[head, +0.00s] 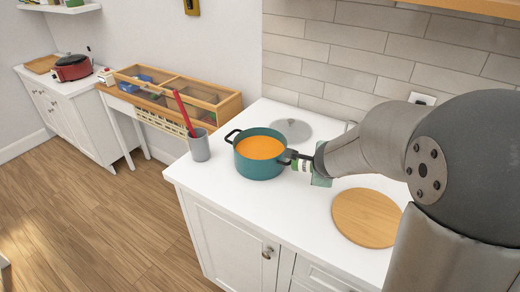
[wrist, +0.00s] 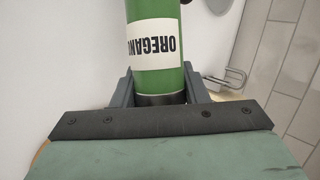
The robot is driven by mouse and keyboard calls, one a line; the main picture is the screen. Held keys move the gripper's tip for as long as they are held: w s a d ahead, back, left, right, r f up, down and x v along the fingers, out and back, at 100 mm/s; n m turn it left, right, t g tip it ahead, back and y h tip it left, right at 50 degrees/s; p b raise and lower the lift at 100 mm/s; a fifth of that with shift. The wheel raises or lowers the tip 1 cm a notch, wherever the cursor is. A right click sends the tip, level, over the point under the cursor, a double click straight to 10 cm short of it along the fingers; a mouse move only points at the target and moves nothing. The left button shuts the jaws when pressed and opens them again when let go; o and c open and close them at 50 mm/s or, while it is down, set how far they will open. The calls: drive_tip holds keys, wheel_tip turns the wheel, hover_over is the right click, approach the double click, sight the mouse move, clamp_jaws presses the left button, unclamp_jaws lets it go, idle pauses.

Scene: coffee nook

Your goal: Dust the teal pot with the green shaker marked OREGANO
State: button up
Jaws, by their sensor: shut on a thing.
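The teal pot (head: 260,168) stands on the white counter, with orange contents and dark handles at its sides. My gripper (head: 300,161) is at the pot's right side, near its right handle. It is shut on the green shaker (wrist: 153,78), whose white label reads OREGANO, upside down in the wrist view. The fingers (wrist: 160,88) lie on both sides of it. In the head view the shaker (head: 303,166) is small and partly hidden, so I cannot tell its tilt. The pot is not clearly visible in the wrist view.
A grey cup (head: 200,148) with a red utensil (head: 184,112) stands left of the pot. A grey lid (head: 288,130) lies behind it. A round wooden board (head: 365,218) lies front right. The tiled wall (head: 330,60) bounds the counter at the back.

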drive_tip(key=shift+r+n+g+h+p, duration=0.75)
drive_tip(key=shift+h+p, duration=0.65)
drive_tip(key=shift+p, duration=2.6)
drive_tip(key=shift+h+p, duration=0.3)
drive_tip(key=shift+p, duration=0.4)
drive_tip(key=shift+g, duration=0.25)
drive_tip(key=shift+f, duration=0.15)
drive_tip(key=shift+n, duration=0.25)
